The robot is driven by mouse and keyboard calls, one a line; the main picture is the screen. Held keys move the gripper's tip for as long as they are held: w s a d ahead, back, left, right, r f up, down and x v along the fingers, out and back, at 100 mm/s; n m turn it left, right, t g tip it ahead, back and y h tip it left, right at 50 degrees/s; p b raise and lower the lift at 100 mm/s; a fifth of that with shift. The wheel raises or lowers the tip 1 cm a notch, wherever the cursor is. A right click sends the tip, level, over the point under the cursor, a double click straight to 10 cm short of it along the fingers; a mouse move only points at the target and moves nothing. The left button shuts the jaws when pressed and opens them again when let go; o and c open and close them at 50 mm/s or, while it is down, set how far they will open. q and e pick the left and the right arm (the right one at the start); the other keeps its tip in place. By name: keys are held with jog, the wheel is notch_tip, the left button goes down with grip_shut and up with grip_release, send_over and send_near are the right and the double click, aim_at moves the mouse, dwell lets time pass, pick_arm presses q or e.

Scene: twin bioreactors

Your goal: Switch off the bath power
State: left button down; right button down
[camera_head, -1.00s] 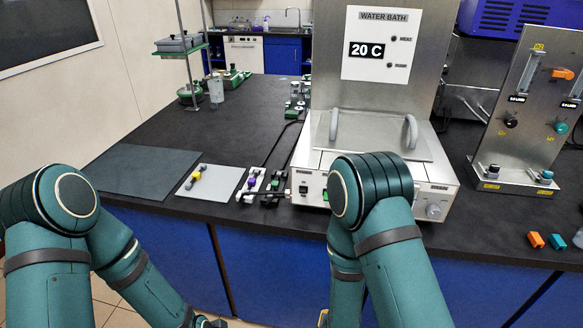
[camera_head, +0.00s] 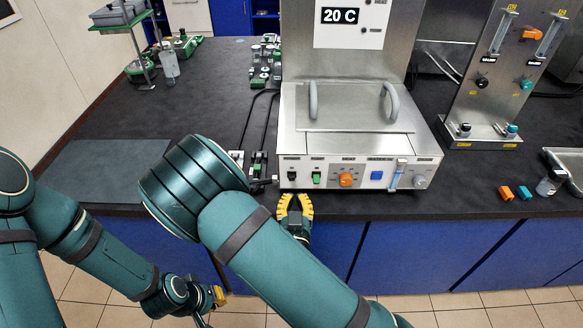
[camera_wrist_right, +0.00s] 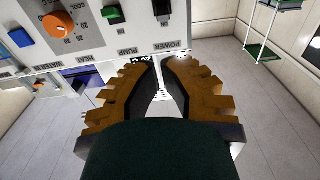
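The water bath (camera_head: 350,148) stands on the dark bench, its display reading 20 C. Its black power switch (camera_head: 291,175) is at the left end of the front panel. In the right wrist view the panel is upside down, with the black switch (camera_wrist_right: 162,12) by the POWER label. My right gripper (camera_head: 295,203) is just below and in front of that switch, apart from it. Its yellow fingers show a narrow gap in the wrist view (camera_wrist_right: 156,64), with nothing between them. My left gripper (camera_head: 210,302) hangs low before the bench, partly hidden; its opening is unclear.
Beside the power switch are the green pump switch (camera_head: 316,177), orange heat knob (camera_head: 345,180) and a blue switch (camera_head: 376,175). A grey mat (camera_head: 105,170) lies at left.

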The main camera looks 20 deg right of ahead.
aim_at(295, 165)
jog(key=p+x, duration=0.1)
jog(key=x, duration=0.9)
jog(key=shift+f, duration=0.1)
dwell(0.3)
